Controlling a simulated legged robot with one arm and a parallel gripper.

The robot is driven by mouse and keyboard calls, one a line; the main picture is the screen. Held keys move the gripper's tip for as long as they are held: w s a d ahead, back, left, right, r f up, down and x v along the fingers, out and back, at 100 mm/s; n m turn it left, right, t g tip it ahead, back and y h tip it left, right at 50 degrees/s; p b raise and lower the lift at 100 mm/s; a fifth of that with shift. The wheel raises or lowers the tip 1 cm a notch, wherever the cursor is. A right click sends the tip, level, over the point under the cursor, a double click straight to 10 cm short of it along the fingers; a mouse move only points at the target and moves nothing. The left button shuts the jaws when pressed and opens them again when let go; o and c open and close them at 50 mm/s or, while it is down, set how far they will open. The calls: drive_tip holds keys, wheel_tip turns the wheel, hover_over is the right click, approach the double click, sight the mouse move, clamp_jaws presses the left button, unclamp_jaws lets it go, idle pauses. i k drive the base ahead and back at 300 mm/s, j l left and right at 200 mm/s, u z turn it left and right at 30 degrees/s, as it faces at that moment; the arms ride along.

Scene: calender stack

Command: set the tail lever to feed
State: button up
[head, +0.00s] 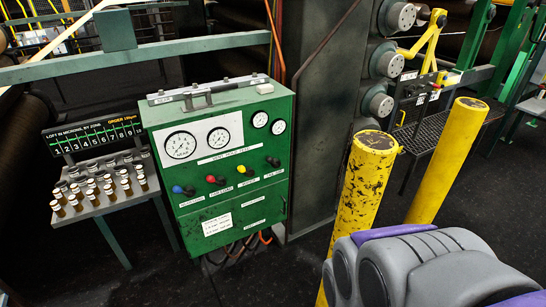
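A green control cabinet (218,165) stands left of centre in the head view. Its sloped face carries a row of small levers above white labels. The leftmost has a blue knob (178,189), then comes a red knob (211,179). The rightmost dark lever (273,161) sits above a label that seems to begin with "TAIL"; the print is too small to be sure. Its exact setting cannot be told. Grey and purple parts of my own body fill the lower right. My gripper is not in view.
Two yellow bollards, a scuffed near one (362,190) and a farther one (447,160), stand right of the cabinet. A small stand (110,203) holding several capped vials is at the left. Hoses hang below the cabinet. Dark floor shows in front of it.

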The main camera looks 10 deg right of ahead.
sight(268, 159)
drive_tip(key=i+j, duration=0.25)
drive_tip(key=j, duration=0.15)
drive_tip(key=i+j, duration=0.2)
drive_tip(key=j, duration=0.15)
drive_tip(key=i+j, duration=0.25)
drive_tip(key=j, duration=0.15)
